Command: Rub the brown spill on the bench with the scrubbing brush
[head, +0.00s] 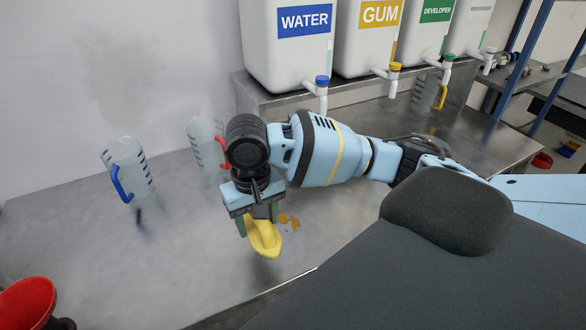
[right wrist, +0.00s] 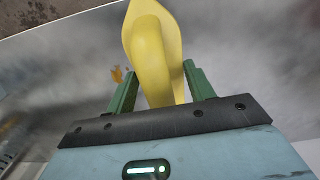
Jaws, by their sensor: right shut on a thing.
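My right gripper (head: 258,222) is shut on the yellow scrubbing brush (head: 264,238) and holds it over the metal bench (head: 190,275). In the right wrist view the brush (right wrist: 153,50) sits between the two green fingers (right wrist: 155,90). The brown spill (head: 289,221) shows as small orange-brown patches on the bench, just right of the brush in the head view. A bit of it shows left of the fingers in the right wrist view (right wrist: 117,74). I cannot tell whether the brush touches the bench. The brush's underside is hidden. My left gripper is not in view.
A jug with a blue handle (head: 128,168) and a jug with a red handle (head: 205,145) stand behind, to the left. Labelled white tanks with taps (head: 290,45) stand on a raised shelf at the back. A red funnel-like object (head: 27,303) is at the lower left.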

